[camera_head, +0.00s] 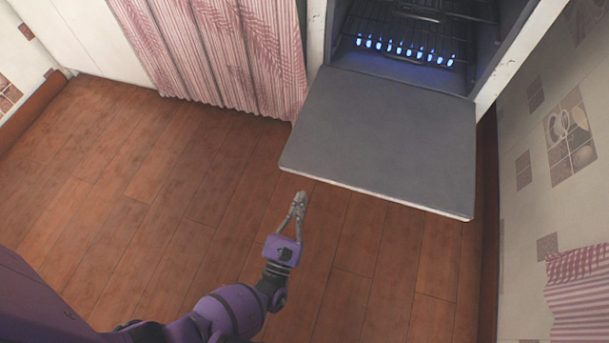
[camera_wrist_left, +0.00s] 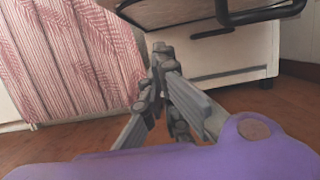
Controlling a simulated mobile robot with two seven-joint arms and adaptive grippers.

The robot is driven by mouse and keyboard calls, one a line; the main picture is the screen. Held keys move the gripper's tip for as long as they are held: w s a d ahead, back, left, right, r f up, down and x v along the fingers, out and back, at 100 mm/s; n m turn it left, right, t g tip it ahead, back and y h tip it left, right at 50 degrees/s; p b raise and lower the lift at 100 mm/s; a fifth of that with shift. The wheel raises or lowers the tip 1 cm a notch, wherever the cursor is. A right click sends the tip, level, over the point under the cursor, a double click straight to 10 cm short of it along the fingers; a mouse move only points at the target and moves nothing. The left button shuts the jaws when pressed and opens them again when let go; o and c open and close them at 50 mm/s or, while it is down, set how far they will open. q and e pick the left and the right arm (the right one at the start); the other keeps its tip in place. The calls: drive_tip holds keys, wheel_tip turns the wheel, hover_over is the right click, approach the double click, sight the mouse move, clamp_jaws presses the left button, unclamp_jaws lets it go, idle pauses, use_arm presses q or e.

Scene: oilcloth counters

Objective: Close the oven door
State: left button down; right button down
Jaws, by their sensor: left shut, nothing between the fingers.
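The oven door (camera_head: 385,140) is a flat grey panel, folded down and wide open in front of the oven (camera_head: 410,40). Blue flames burn in a row inside the oven, below a wire rack. My left gripper (camera_head: 299,197) is shut and empty, just in front of the door's near left corner in the head view. No contact with the door is clear. In the left wrist view, the gripper fingers (camera_wrist_left: 160,55) point toward the stove's lower front, and the dark underside of the door with a bar handle (camera_wrist_left: 250,14) shows above. My right gripper is not seen.
A pink patterned curtain (camera_head: 225,50) hangs left of the oven. A tiled wall (camera_head: 555,150) stands close on the right, with another pink cloth at lower right. The brown wooden floor (camera_head: 130,200) is clear.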

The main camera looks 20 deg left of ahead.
use_arm(q)
drive_tip(key=w+r+b, duration=0.1)
drive_tip(key=w+r, duration=0.3)
drive_tip(key=r, duration=0.1)
drive_tip(key=shift+w, duration=0.35)
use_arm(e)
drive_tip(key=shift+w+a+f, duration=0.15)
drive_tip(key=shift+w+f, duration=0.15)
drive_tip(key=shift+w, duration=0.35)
use_arm(q)
drive_tip(key=shift+r, duration=0.15)
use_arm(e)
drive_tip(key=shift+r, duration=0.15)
